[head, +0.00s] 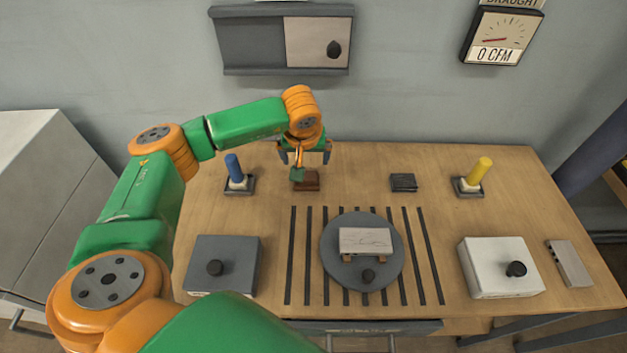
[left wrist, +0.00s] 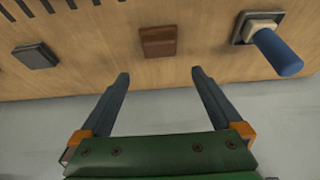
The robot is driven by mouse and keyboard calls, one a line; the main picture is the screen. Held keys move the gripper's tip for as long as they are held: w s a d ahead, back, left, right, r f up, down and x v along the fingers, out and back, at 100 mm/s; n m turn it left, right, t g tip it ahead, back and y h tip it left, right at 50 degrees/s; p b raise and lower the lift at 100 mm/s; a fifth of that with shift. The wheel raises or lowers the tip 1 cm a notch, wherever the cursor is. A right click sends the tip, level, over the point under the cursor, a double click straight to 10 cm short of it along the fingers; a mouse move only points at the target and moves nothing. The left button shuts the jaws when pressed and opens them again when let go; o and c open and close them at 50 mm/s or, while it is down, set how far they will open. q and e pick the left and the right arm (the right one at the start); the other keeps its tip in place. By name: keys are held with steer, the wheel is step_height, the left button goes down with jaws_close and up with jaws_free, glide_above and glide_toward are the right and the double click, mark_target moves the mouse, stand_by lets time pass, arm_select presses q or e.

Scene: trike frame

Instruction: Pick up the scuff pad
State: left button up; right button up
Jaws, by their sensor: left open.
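A small reddish-brown block (head: 311,182), possibly the scuff pad, lies on the wooden table below my left gripper (head: 305,158). A flat dark grey pad (head: 404,182) lies further right; I cannot tell for sure which of the two is the scuff pad. In the left wrist view my left gripper (left wrist: 160,73) is open and empty. The brown block (left wrist: 158,42) shows beyond the gap between its fingertips, apart from them. The dark pad (left wrist: 36,55) is off to the left there. My right gripper is not in view.
A blue peg (head: 233,167) stands left of the brown block and a yellow peg (head: 480,170) at the right. Dark strips and a round plate (head: 332,268) bearing a pale block (head: 364,240) fill the middle. Grey (head: 238,257) and white (head: 490,276) boxes stand in front.

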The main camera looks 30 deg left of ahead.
mark_target(307, 174)
arm_select(q)
steer(key=f+b, duration=0.1)
steer(key=f, duration=0.1)
steer(key=f+b, duration=0.1)
steer(key=f, duration=0.1)
steer(key=shift+s+b, duration=0.2)
steer(key=shift+b, duration=0.15)
steer(key=shift+w+f, duration=0.2)
steer(key=p+x, duration=0.1)
steer(key=x, duration=0.4)
steer(key=shift+w+a+f+p, duration=0.2)
steer(key=shift+p, duration=0.2)
steer(key=shift+w+a+f, duration=0.1)
steer(key=shift+w+f, duration=0.1)
steer(key=shift+f, duration=0.15)
steer(key=c, duration=1.1)
steer(key=shift+r, duration=0.25)
steer(key=shift+c, duration=0.2)
step_height(307, 174, up, 3)
steer(key=shift+f+b, duration=0.1)
steer(key=shift+b, duration=0.7)
steer(key=s+d+r+b, duration=0.2)
steer(key=s+r, duration=0.7)
steer(key=s, duration=0.5)
steer(key=shift+d+r, duration=0.35)
steer(key=shift+r, duration=0.05)
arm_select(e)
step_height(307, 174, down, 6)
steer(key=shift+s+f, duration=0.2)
